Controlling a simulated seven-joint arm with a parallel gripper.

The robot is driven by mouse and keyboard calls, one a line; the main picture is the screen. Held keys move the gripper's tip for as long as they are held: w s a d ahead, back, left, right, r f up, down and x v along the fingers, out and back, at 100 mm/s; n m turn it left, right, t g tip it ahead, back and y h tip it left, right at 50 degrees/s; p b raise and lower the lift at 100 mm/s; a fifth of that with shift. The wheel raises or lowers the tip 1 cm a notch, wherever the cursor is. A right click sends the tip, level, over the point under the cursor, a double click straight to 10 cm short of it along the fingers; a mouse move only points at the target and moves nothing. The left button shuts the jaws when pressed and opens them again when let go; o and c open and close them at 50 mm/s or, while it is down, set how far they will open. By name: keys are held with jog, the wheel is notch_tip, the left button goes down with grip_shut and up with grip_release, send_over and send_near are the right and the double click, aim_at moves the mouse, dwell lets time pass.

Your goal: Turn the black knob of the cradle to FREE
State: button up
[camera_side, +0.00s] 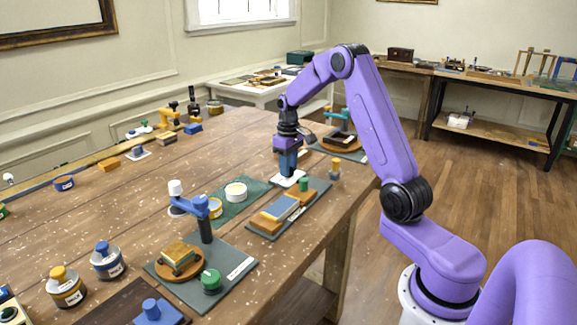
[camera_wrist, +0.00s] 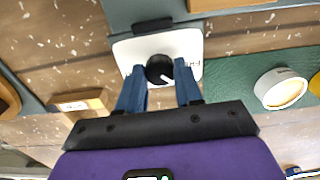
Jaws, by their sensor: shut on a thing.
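The black knob (camera_wrist: 159,69) is round and has a white pointer line, which points down and to the right in the wrist view. It sits on a white plate (camera_wrist: 125,52) with dark lettering at its right edge, too partly seen to read fully. My gripper (camera_wrist: 160,74) has its blue fingers on either side of the knob and is shut on it. In the side view my gripper (camera_side: 288,171) points down at the white plate (camera_side: 287,182), and its fingers hide the knob.
A green mat (camera_side: 233,205) with a white round pot (camera_side: 236,192) is to the left.

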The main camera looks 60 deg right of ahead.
jog(key=o, duration=1)
jog(key=shift+o, duration=0.2)
jog(key=shift+r, duration=0.1)
notch_tip(320, 180, up, 17)
jog(key=shift+r, duration=0.15)
jog(key=shift+a, duration=0.1)
jog(key=s+a+f+n, duration=0.15)
jog(key=s+a, duration=0.25)
jog(key=a, duration=0.4)
jog(key=s+a+f+n, duration=0.1)
jog(key=s+a+n, duration=0.2)
jog(key=a, duration=0.4)
jog(key=s+a+f+n, duration=0.15)
jog(key=s+a, duration=0.25)
jog(key=a, duration=0.4)
jog(key=s+a+f+n, duration=0.1)
jog(key=s+f+n, duration=0.2)
jog(key=s, duration=0.8)
jog(key=s+a+f+n, duration=0.2)
jog(key=s+f+n, duration=0.1)
jog(key=s, duration=0.9)
jog(key=shift+a+f, duration=0.2)
jog(key=shift+f, duration=0.1)
